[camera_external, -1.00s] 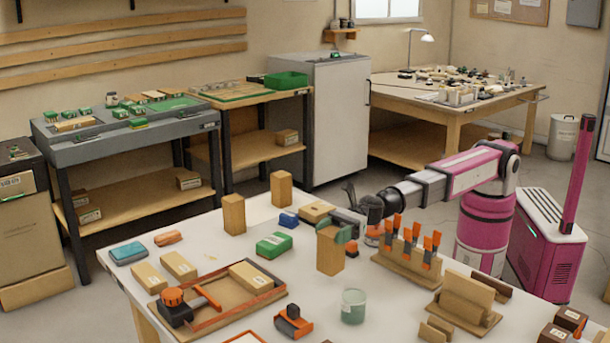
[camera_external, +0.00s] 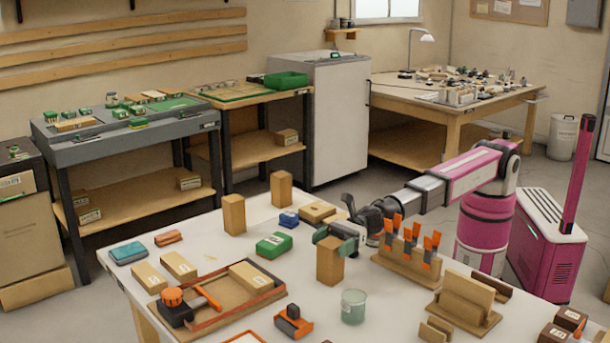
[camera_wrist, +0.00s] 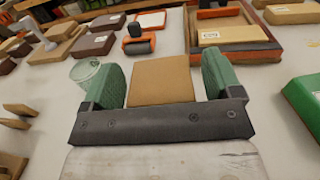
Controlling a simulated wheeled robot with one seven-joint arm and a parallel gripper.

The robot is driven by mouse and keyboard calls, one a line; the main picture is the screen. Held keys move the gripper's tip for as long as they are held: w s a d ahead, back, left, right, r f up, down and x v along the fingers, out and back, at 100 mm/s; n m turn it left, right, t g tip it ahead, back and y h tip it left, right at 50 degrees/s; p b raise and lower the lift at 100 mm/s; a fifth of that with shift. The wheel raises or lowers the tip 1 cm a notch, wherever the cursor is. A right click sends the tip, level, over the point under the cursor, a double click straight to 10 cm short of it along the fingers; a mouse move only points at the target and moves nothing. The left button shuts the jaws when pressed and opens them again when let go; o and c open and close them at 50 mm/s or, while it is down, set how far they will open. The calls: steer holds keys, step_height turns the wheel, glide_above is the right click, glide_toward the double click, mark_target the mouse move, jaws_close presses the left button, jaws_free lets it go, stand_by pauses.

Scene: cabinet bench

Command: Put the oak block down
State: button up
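The oak block (camera_external: 330,263) is a light brown upright block standing on the white table, right of the green box. My gripper (camera_external: 337,236) is at the block's top, with its green fingers on either side. In the wrist view the block (camera_wrist: 162,81) shows between the fingers of my gripper (camera_wrist: 163,80), with narrow gaps at both sides. The gripper looks open around it. The block's foot is hidden in the wrist view.
A green-tinted cup (camera_external: 353,306) stands close in front of the block. A green box (camera_external: 273,245) is to its left, and a wooden rack (camera_external: 405,266) with orange-handled tools to its right. Two tall blocks (camera_external: 233,214) (camera_external: 281,189) stand behind. A tray (camera_external: 220,312) lies front left.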

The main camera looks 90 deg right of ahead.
steer(key=shift+o, duration=0.4)
steer(key=v, duration=0.7)
steer(key=shift+s+d+f, duration=0.1)
steer(key=shift+d+f, duration=0.1)
steer(key=shift+d, duration=0.1)
steer(key=shift+r, duration=0.15)
steer(key=r, duration=0.5)
steer(key=shift+s+a, duration=0.2)
steer(key=shift+a, duration=0.1)
